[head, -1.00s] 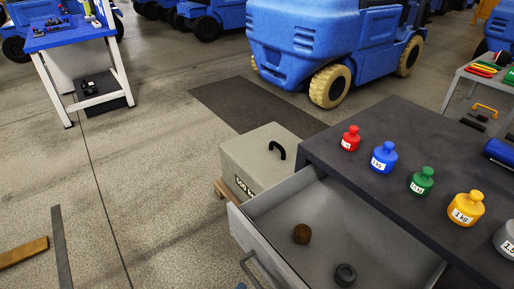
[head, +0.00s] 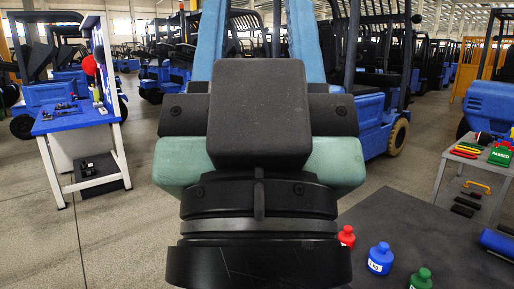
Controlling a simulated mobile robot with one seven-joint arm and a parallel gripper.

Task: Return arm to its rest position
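My arm (head: 258,200) stands upright in the middle of the head view, close to the camera. It shows black rings, teal joint covers, a dark block and light blue parts rising past the top edge. No gripper fingertips can be made out, so I cannot see whether my gripper is open or shut or holds anything. The arm hides much of the middle of the view and appears apart from the weights.
A blue workbench (head: 75,118) with white legs stands at the left. A grey side table (head: 450,160) with coloured tools stands at the right. A blue forklift (head: 375,130) is behind my arm, with more farther back. The floor at the lower left is clear.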

